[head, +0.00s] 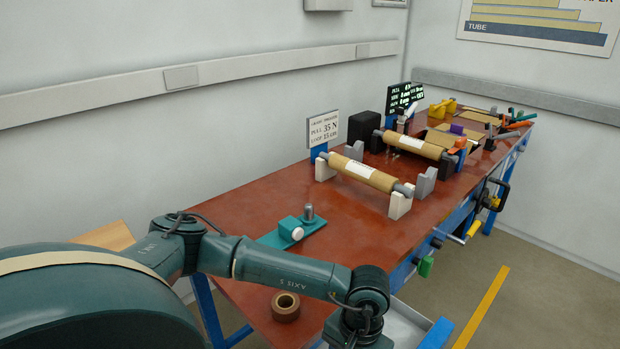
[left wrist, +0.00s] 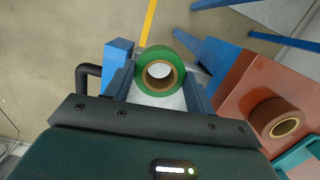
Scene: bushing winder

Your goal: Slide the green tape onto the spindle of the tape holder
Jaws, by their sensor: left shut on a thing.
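The green tape (left wrist: 148,55), a ring with a tan core, is held between the two fingers of my left gripper (left wrist: 160,85) in the left wrist view. I cannot make it out in the head view, where my left wrist runs off the bottom edge. The tape holder (head: 279,238) stands on the bench in the head view, with a teal base, a white knob and a grey upright spindle (head: 308,213). A teal part, probably the holder (left wrist: 300,151), shows at the right edge of the left wrist view. The tape is apart from it. My right gripper is not in view.
A brown tape roll (head: 285,306) lies on the red-brown bench (head: 345,228) near its front; it also shows in the left wrist view (left wrist: 277,118). A wrapped roller (head: 364,173) on stands and a sign (head: 324,129) stand beyond the holder. Bare bench surrounds the holder.

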